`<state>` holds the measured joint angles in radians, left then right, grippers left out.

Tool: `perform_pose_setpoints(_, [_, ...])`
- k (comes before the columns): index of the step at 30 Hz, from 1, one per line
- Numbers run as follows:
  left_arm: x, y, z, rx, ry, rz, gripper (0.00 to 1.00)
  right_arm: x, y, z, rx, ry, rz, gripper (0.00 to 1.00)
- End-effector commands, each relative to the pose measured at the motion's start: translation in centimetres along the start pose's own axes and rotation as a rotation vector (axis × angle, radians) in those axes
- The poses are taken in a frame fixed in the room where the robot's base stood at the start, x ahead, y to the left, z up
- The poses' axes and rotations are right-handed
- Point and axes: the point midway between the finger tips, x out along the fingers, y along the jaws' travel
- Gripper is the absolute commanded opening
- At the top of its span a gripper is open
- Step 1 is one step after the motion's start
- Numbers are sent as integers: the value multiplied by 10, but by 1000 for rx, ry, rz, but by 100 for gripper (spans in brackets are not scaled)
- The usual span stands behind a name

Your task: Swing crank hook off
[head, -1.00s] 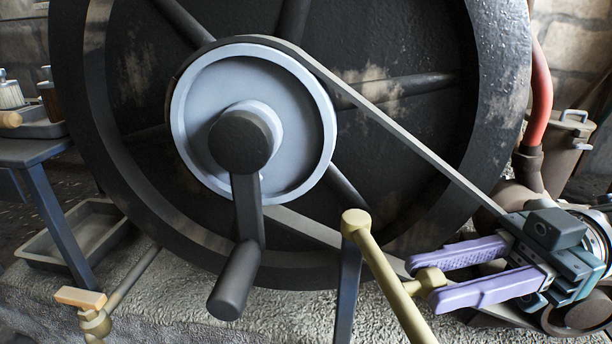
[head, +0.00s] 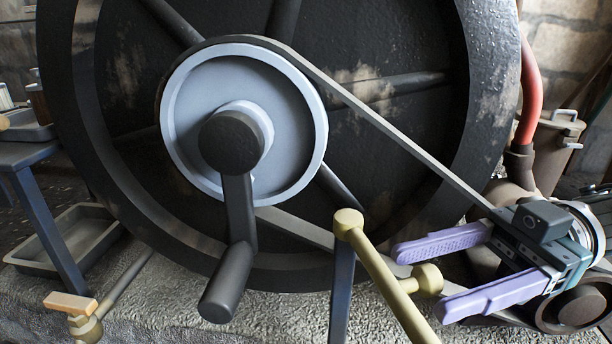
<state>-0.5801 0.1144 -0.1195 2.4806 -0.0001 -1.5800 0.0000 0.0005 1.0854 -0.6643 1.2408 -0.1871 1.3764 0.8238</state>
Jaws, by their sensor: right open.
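A pale yellow bar (head: 385,280) with a round knob at its upper end runs down to the bottom edge in the head view. It looks like the crank hook. A short stubby peg (head: 428,280) sticks out from its right side. My right gripper (head: 419,283), with purple fingers, comes in from the right. Its jaws are open, one finger above the peg and one below it. I cannot tell whether either finger touches the peg. The dark crank (head: 240,210) hangs down from the pulley hub, left of the bar. My left gripper is not in view.
A light blue pulley (head: 190,110) carries a belt (head: 400,133) in front of the big dark flywheel (head: 90,150). A dark blue post (head: 342,290) stands beside the bar. A brass fitting with an orange handle (head: 70,303) is at lower left, near a tray (head: 70,240).

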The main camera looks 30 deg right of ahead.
Motion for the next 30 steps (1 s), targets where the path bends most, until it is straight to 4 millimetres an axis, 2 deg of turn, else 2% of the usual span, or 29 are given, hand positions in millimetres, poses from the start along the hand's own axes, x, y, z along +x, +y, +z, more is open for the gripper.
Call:
perform_pose_setpoints(5, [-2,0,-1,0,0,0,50,0,0,-3,0,1,0,61])
perform_pose_setpoints(8, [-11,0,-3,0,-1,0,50,0,0,-14,0,0,0,61])
perform_pose_setpoints(11, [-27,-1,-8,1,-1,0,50,0,0,-35,0,0,-1,61])
perform_pose_setpoints(24, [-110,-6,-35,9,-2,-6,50,0,-1,-154,0,-1,-2,61])
perform_pose_setpoints(30, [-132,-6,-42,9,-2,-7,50,0,0,-188,1,-1,-1,61])
